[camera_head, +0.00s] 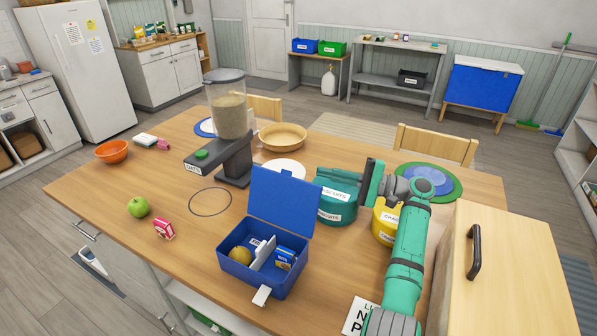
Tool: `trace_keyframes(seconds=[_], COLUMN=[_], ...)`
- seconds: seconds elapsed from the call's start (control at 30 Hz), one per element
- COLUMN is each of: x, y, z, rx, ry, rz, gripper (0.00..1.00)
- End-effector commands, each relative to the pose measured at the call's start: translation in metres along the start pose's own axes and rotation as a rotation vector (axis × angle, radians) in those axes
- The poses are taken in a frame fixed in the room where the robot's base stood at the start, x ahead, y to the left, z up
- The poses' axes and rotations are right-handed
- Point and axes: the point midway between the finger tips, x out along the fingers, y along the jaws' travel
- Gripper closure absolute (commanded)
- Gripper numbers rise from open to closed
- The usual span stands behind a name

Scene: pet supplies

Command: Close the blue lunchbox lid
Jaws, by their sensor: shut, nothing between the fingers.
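The blue lunchbox (238,274) stands open near the front middle of the table. Its lid (283,200) is raised upright at the back, leaning slightly away from the box. Inside are a round yellowish fruit, a white divider and a small blue-and-white pack (285,257). A white latch tab (261,296) sticks out at the front. My gripper (372,183) is to the right of the lid and apart from it, above the teal biscuit tin. It is shut and empty.
A teal biscuit tin (335,205) and a yellow tin (382,222) stand right of the lid. The dispenser (235,160) stands behind left. A wooden cabinet (510,265) blocks the right side.

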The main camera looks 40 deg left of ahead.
Motion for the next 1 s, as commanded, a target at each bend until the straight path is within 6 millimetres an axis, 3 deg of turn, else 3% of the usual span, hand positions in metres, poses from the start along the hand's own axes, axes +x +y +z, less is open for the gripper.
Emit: trace_keyframes(seconds=[0.33, 0.7, 1.0], x=[0.068, 0.075, 0.071], y=[0.001, 0.001, 0.000], z=[0.001, 0.033, 0.038], rx=[-0.002, -0.003, -0.002], ry=[-0.002, -0.003, 0.005], rz=[0.002, 0.003, 0.000], gripper=[1.00, 1.00, 1.00])
